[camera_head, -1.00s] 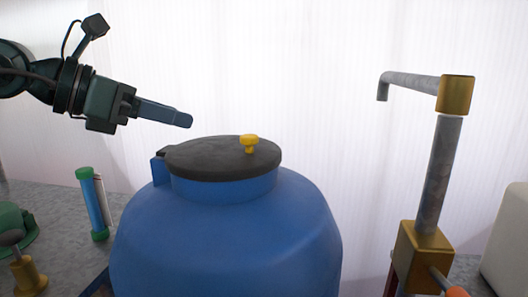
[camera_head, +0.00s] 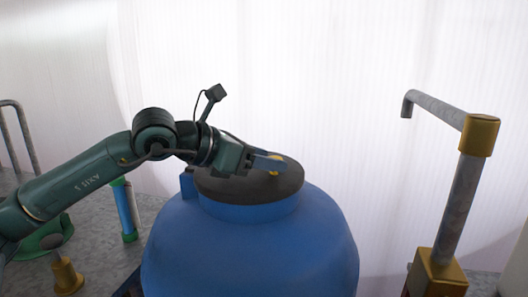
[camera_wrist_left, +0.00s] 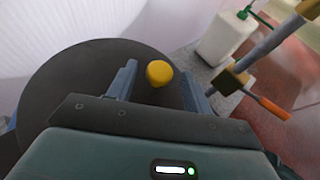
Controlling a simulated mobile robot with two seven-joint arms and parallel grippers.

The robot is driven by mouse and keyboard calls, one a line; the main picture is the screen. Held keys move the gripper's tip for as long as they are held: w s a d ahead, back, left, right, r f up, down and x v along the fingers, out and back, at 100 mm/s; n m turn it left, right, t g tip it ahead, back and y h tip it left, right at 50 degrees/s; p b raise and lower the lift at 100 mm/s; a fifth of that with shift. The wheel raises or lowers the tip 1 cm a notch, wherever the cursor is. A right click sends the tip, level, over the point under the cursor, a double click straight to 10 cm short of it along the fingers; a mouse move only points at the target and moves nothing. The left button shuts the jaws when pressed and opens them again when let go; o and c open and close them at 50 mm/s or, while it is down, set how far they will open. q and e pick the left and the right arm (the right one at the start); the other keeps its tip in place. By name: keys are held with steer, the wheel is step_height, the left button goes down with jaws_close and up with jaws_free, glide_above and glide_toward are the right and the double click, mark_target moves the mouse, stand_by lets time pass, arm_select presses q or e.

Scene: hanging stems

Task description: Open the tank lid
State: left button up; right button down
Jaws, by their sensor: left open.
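The blue tank (camera_head: 250,250) stands in the middle of the head view. Its dark round lid (camera_head: 235,190) lies flat and closed on the neck. A yellow knob stands on the lid, partly hidden by my gripper in the head view (camera_head: 276,160) and clear in the left wrist view (camera_wrist_left: 159,73). My left gripper (camera_head: 275,164) is over the lid at the knob. In the left wrist view its two fingers (camera_wrist_left: 158,80) are apart, with the knob between them and a gap on each side. My right gripper is not in view.
A grey pipe with brass fittings (camera_head: 478,135) rises to the right of the tank. A blue and green tube (camera_head: 126,210) stands at left on the grey counter. A white canister (camera_wrist_left: 222,38) shows in the left wrist view.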

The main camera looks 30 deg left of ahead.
arm_select(q)
steer(key=shift+w+d+f, duration=0.1)
steer(key=shift+w, duration=0.05)
jaws_close()
stand_by(0.5)
